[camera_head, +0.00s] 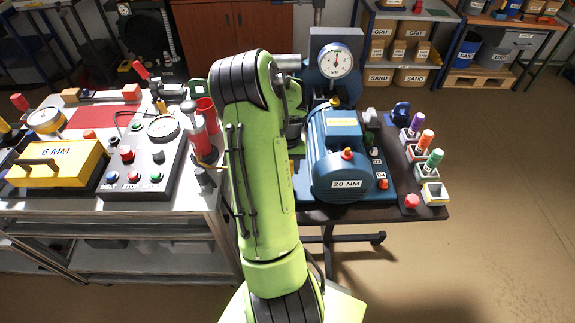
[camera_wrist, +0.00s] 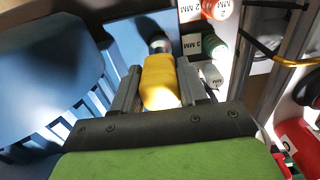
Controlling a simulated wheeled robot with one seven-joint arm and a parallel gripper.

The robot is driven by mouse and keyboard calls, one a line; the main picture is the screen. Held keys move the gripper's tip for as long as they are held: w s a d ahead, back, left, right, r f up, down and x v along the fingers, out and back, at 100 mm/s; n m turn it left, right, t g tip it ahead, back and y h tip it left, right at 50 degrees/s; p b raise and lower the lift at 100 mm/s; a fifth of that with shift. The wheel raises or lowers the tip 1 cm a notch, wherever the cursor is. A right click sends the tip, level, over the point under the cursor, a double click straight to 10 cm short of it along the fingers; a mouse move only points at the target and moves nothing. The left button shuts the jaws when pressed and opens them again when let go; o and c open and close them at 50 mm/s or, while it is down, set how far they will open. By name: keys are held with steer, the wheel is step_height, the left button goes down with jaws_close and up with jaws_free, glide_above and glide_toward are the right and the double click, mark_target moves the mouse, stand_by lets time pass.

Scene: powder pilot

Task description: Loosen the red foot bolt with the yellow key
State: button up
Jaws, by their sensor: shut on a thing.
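My gripper (camera_wrist: 160,88) is shut on the yellow key (camera_wrist: 161,82) in the wrist view. The key's handle lies between the two grey fingers. A grey round metal part (camera_wrist: 160,45) shows just past the handle; I cannot tell whether it touches the key. In the head view my green arm hides the gripper and the key. The blue motor (camera_head: 335,172), labelled 20 NM, stands on a blue base. A red foot bolt (camera_head: 383,184) shows at the base's front right corner. No red bolt shows clearly at the key's end.
A red knob (camera_head: 411,201) is near the table's front edge. A dial gauge (camera_head: 335,61) rises behind the motor. A control panel (camera_head: 148,160) is left.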

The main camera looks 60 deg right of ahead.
steer(key=o, duration=1.3)
steer(key=shift+o, duration=0.2)
steer(key=shift+r, duration=0.1)
step_height(320, 180, up, 16)
steer(key=p, duration=0.2)
steer(key=shift+f, duration=0.25)
